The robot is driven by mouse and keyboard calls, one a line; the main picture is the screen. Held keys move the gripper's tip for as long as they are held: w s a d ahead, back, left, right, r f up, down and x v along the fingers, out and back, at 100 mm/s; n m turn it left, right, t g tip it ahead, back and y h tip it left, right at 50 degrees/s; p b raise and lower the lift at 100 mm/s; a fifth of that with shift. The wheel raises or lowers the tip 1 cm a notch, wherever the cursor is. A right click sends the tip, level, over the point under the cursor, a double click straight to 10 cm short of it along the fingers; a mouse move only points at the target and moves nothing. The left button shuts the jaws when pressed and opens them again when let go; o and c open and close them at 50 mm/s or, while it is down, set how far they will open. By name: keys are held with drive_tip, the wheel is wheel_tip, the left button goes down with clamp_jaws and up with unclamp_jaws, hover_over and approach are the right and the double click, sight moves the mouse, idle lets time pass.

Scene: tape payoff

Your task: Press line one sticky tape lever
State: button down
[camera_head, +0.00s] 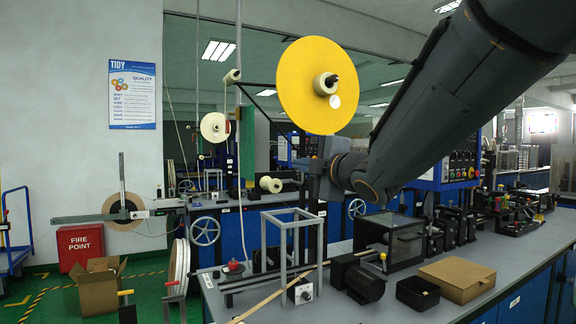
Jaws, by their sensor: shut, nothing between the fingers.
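My arm comes in from the upper right, and my gripper (315,188) is at its lower left end, small and dark, shut and empty. It is above the workbench (345,297), just below a large yellow disc (305,78) with a pale tape roll at its hub. No label marks the line one sticky tape lever, so I cannot tell which part it is. Small knobs and handles in view are a red knob (235,267), a yellow knob (383,257), a yellow-tipped handle (125,293) and a red-tipped handle (172,284). My gripper appears apart from all of these.
A grey upright frame (293,218) stands on the bench below my gripper. A dark motor (365,284), a black bin (417,293) and a brown box (456,279) are to its right. An open carton (98,290) stands on the green floor at left.

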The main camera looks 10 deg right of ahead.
drive_tip(key=p+x, duration=0.2)
drive_tip(key=x, duration=0.7)
drive_tip(key=shift+d+f+p, duration=0.1)
drive_tip(key=shift+d+p, duration=0.4)
drive_tip(key=shift+d, duration=0.45)
drive_tip(key=shift+d+f+p, duration=0.15)
drive_tip(key=shift+d+p, duration=0.3)
drive_tip(key=shift+d, duration=0.5)
drive_tip(key=shift+d+m, duration=0.15)
drive_tip(key=shift+m, duration=0.15)
